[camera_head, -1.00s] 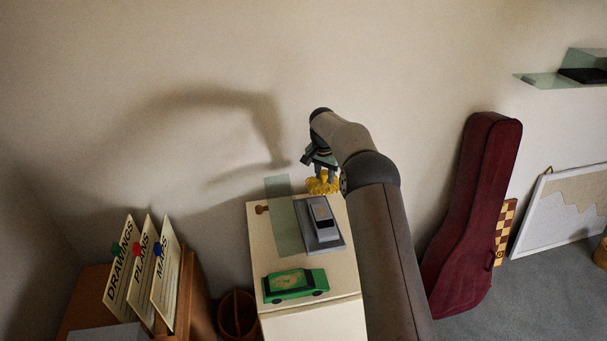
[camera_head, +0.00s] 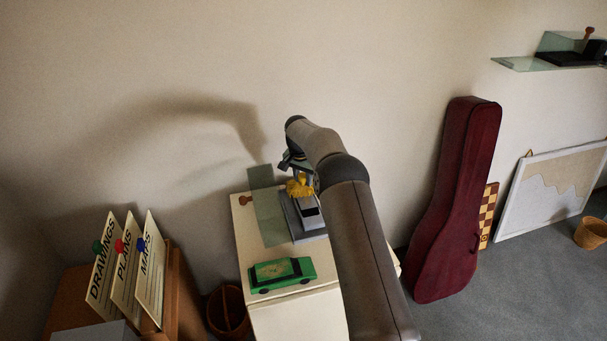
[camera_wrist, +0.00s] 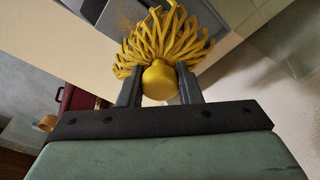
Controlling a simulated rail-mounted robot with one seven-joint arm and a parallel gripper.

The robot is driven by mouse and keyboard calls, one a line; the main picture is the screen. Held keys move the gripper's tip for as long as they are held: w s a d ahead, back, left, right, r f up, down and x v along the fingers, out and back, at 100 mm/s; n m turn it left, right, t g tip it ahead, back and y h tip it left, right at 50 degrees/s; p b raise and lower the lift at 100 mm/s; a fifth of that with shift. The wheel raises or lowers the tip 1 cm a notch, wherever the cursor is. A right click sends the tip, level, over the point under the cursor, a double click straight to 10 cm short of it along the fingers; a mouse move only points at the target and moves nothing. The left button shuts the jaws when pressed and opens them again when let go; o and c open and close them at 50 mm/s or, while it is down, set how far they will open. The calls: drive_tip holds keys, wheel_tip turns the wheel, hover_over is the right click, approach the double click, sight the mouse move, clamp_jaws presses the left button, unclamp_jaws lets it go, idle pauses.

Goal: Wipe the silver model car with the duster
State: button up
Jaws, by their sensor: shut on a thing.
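My gripper (camera_head: 298,172) is above the car's far end and is shut on the duster. The duster's yellow strands (camera_head: 299,189) overlap the far part of the car in the head view; whether they touch it I cannot tell. In the wrist view the duster (camera_wrist: 165,48) fans out beyond the fingers (camera_wrist: 159,88), with its round yellow knob between them.
A green model car (camera_head: 282,275) stands at the cabinet's near edge. A small brown knobbed object (camera_head: 245,199) lies further left. A dark red instrument case (camera_head: 455,200) leans at the right.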

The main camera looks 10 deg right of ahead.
drive_tip(key=shift+f, duration=0.75)
drive_tip(key=shift+s+d+f+b, duration=0.15)
drive_tip(key=shift+s+b, duration=0.45)
drive_tip(key=shift+s, duration=0.55)
drive_tip(key=shift+c, duration=0.3)
drive_tip(key=shift+s+d+b, duration=0.2)
drive_tip(key=shift+s+b, duration=0.35)
drive_tip(key=shift+s, duration=2.05)
drive_tip(key=shift+s+r+p, duration=0.2)
drive_tip(key=shift+r+p, duration=0.15)
drive_tip(key=shift+p, duration=0.15)
drive_tip(key=w, duration=0.3)
drive_tip(key=shift+w+a+f, duration=0.15)
drive_tip(key=shift+f, duration=0.1)
drive_tip(key=shift+w+a+p, duration=0.2)
drive_tip(key=shift+w+p, duration=0.55)
drive_tip(key=shift+w, duration=1.5)
drive_tip(key=shift+w+r, duration=0.15)
drive_tip(key=shift+r, duration=0.15)
drive_tip(key=shift+r+p, duration=0.3)
drive_tip(key=shift+r, duration=0.95)
drive_tip(key=shift+r+p, duration=1.3)
drive_tip(key=shift+r, duration=1.25)
